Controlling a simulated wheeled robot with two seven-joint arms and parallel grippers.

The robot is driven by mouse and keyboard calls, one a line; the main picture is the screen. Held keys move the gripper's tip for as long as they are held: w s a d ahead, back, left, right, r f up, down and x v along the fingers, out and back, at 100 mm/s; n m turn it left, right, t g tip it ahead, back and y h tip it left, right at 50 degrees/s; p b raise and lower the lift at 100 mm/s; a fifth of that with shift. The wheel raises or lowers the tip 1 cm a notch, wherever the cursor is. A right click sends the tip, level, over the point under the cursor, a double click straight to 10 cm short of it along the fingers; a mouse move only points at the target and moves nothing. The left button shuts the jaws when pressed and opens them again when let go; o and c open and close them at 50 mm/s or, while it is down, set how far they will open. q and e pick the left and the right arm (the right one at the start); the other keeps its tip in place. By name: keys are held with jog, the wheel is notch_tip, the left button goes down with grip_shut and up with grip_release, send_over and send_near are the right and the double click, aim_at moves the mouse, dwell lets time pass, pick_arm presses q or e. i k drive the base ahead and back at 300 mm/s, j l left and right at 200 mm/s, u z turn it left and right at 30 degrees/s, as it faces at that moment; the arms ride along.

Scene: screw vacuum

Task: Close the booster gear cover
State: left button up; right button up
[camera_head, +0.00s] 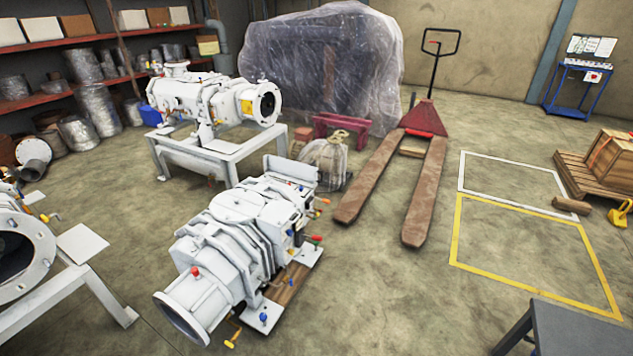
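A white pump machine (225,245) stands on the floor in the middle, with a round flange at its front left. A flat white plate (291,169) stands out at its far end; I cannot tell whether this is the booster gear cover. A second white machine (205,98) rests on a white stand behind it. Part of another white machine (22,250) shows at the left edge. Neither of my grippers is in view.
A pallet jack (370,185) stands behind and right of the middle machine. A plastic-wrapped bulk (335,65) is at the back. A wooden crate (610,158) is at right, a grey table (575,335) at bottom right.

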aim_at(306, 175)
jog(key=i+l+u, duration=0.2)
jog(key=u, duration=0.2)
jog(key=i+l+u, duration=0.15)
jog(key=u, duration=0.25)
jog(key=l, duration=0.1)
